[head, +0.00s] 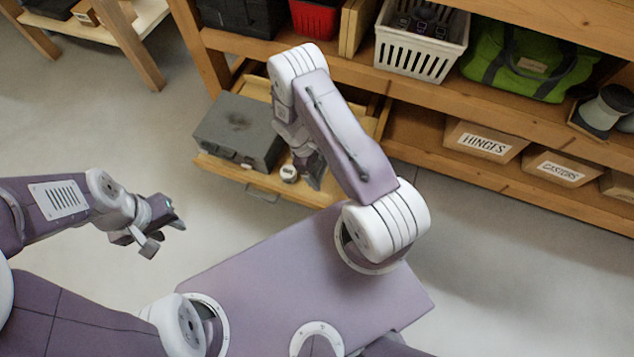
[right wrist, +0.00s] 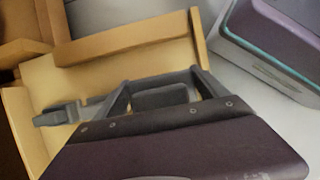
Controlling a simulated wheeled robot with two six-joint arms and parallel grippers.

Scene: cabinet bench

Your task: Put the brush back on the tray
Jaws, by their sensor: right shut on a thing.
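I cannot make out a brush in either view. My right gripper (head: 313,178) reaches down over an open wooden drawer (head: 225,172), just right of a grey toolbox. In the right wrist view, my right gripper (right wrist: 160,82) is shut on a grey object (right wrist: 162,97), mostly hidden by the dark wrist housing; I cannot tell what it is. A grey piece (right wrist: 62,114) shows left of the fingers, against the wood. My left gripper (head: 163,237) is open and empty above the floor at the left. No tray can be told apart for certain.
The grey toolbox (head: 238,130) fills the drawer's left part, with a small round white-topped item (head: 288,173) near its front. Above stand a red bin (head: 315,18), a white basket (head: 420,42) and a green bag (head: 528,62). Labelled boxes (head: 483,141) sit lower right.

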